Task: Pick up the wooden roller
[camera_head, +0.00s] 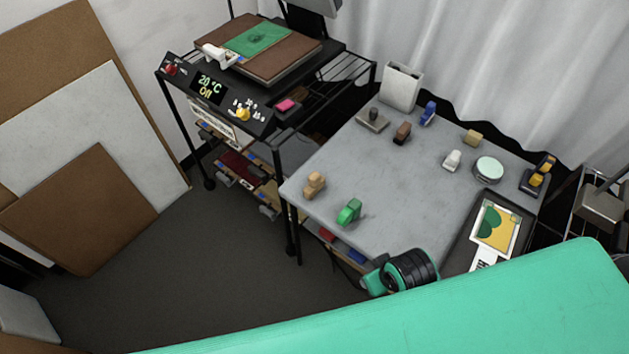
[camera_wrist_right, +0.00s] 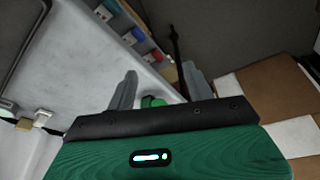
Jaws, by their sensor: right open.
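A tan, wood-coloured piece (camera_head: 314,185), which looks like the wooden roller, stands near the left edge of the grey table (camera_head: 365,225) in the head view. I cannot make out its shape well. A green piece (camera_head: 349,211) stands close to its right. My right gripper (camera_wrist_right: 158,92) is open in the right wrist view. A green piece (camera_wrist_right: 152,101) shows between its fingers, partly hidden by the gripper body; no contact is visible. The tan piece by the left edge is not seen in that view. My left gripper is not in view.
Several small pieces stand farther back, among them a brown one (camera_head: 402,132), a white one (camera_head: 452,160) and a tan block (camera_head: 473,137). A dark tray (camera_head: 462,240) lies at the right. A heat press (camera_head: 225,95) stands beyond the table's left edge. The table's middle is clear.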

